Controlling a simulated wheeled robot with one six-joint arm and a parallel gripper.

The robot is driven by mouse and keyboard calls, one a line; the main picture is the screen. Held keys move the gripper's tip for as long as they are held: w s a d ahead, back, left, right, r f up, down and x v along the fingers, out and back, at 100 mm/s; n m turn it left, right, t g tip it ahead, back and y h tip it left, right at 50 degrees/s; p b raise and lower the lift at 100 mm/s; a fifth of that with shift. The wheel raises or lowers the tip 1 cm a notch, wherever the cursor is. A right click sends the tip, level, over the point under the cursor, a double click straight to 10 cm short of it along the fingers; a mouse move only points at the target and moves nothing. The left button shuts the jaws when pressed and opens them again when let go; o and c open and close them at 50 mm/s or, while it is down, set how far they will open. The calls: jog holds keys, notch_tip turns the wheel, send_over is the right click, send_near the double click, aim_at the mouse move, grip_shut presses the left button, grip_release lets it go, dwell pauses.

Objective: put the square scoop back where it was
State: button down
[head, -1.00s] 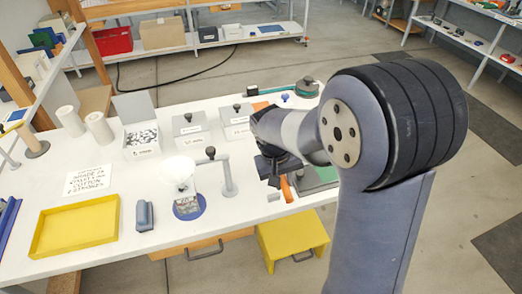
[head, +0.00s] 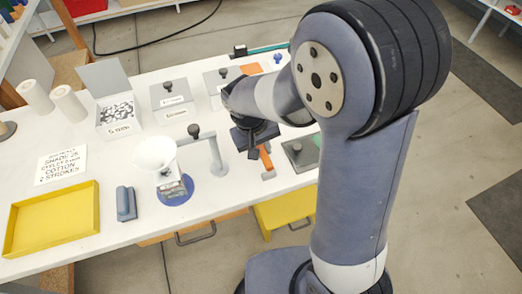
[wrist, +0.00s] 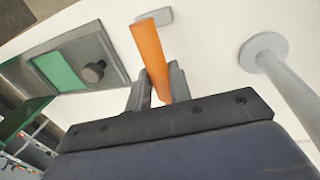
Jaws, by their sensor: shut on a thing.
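My gripper (wrist: 158,92) is shut on an orange bar-like handle (wrist: 148,50), which I take to be the square scoop's. In the head view the handle (head: 265,157) shows just below my gripper (head: 256,146), over the table's front right part. The scoop's square end is not clearly seen. A small flat grey piece (wrist: 155,17) lies just beyond the handle's far end in the wrist view, and it also shows in the head view (head: 268,175). I cannot tell whether the handle touches it.
A grey post (head: 216,152) on a round foot stands left of my gripper, beside a white funnel (head: 155,153). A grey plate with a knob (head: 297,150) lies to the right. An open box (head: 118,128), yellow tray (head: 92,230) and card (head: 62,165) stand farther left.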

jog(key=shift+x, duration=0.9)
jog(key=shift+a, duration=0.2)
jog(key=shift+f, duration=0.2)
jog(key=c, duration=1.3)
grip_release()
jog(key=shift+r, duration=0.2)
jog(key=v, duration=1.2)
